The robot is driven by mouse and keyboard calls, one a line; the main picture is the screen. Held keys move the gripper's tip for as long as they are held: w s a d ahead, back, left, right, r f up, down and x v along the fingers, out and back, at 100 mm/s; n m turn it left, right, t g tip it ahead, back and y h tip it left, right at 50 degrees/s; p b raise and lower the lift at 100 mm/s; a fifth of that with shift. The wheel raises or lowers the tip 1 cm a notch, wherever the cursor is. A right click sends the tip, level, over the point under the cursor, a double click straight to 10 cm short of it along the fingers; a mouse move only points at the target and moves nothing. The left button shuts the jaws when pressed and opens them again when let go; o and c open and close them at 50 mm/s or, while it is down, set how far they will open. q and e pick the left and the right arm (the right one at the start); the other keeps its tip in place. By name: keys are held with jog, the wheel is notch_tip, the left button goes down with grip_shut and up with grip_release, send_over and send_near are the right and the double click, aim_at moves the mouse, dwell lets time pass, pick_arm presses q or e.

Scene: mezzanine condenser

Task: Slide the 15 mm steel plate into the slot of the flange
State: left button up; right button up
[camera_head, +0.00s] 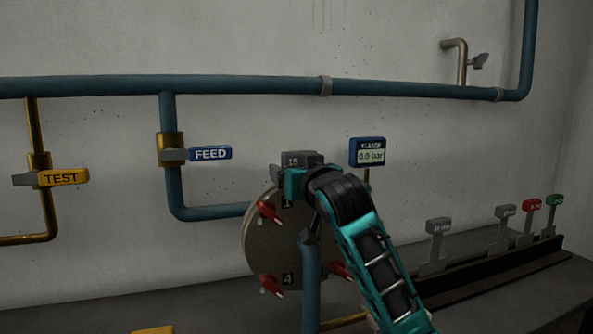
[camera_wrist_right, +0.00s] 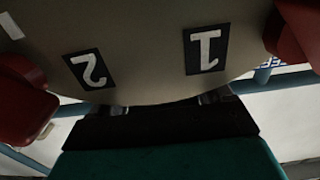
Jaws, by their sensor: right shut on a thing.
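The steel plate (camera_head: 297,158) shows as a grey tag marked 15 at the top of the flange. My right gripper (camera_head: 296,181) is shut on it. The rest of the plate is hidden behind my gripper and arm, and I cannot tell whether any of it is inside the slot. The flange (camera_head: 257,243) is a round beige disc with red clamps and number labels, partly covered by my right arm. In the right wrist view, the flange face (camera_wrist_right: 145,60) fills the top, with labels 1 and 2, close to my dark fingers (camera_wrist_right: 160,112). My left gripper is out of view.
A display (camera_head: 368,152) reading 0.0 bar stands right of the gripper. A blue FEED valve (camera_head: 210,153) and a yellow TEST valve (camera_head: 63,177) are at left. A rack (camera_head: 480,270) with several tagged plates lies at right. Blue pipe (camera_head: 230,85) runs along the wall.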

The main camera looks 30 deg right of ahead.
jog(key=shift+f, duration=0.2)
jog(key=o, duration=1.1)
jog(key=shift+o, duration=0.5)
jog(key=shift+f, duration=0.15)
jog(key=v, duration=1.3)
jog(key=shift+d, duration=0.1)
